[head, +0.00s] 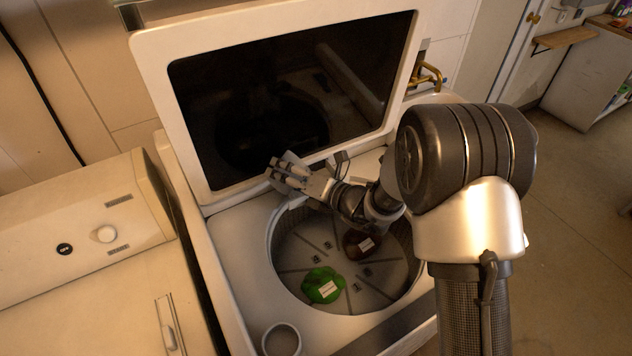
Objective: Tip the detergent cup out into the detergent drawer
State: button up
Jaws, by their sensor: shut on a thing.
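My gripper (287,173) is over the back left edge of the washer's open tub, near the foot of the raised lid. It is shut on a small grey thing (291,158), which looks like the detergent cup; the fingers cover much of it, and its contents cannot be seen. The thing appears tilted. A round, light-rimmed grey opening (281,340) shows at the front left corner of the washer top; I cannot tell if it belongs to the detergent drawer. No drawer is clearly recognisable.
The washer's dark-windowed lid (290,90) stands open behind the tub. A green cloth (323,286) and a dark brown cloth (359,243), both labelled, lie in the tub (300,247). A second machine (85,240) stands at left. Brass taps (428,75) are behind at right.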

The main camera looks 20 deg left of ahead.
jog(key=shift+w+d+f+m+g+y+b, duration=0.15)
jog(key=shift+f+m+y+b, duration=0.15)
jog(key=shift+m, duration=0.4)
jog(key=shift+w+a+f+m+g+y+b, duration=0.1)
jog(key=shift+f+m+g+y+b, duration=0.2)
jog(key=shift+m, duration=0.4)
dwell(1.0)
jog(key=shift+w+d+r+m+y+p, duration=0.4)
jog(key=shift+w+d+m+p, duration=0.15)
jog(key=shift+w+m+p, duration=0.15)
dwell(0.7)
jog(key=shift+w+d+f+m+y, duration=0.15)
jog(key=shift+f+m+y, duration=0.25)
jog(key=shift+m, duration=0.4)
dwell(0.6)
jog(key=shift+w+r+m, duration=0.1)
jog(key=shift+r+m, duration=0.05)
jog(key=shift+m, duration=0.15)
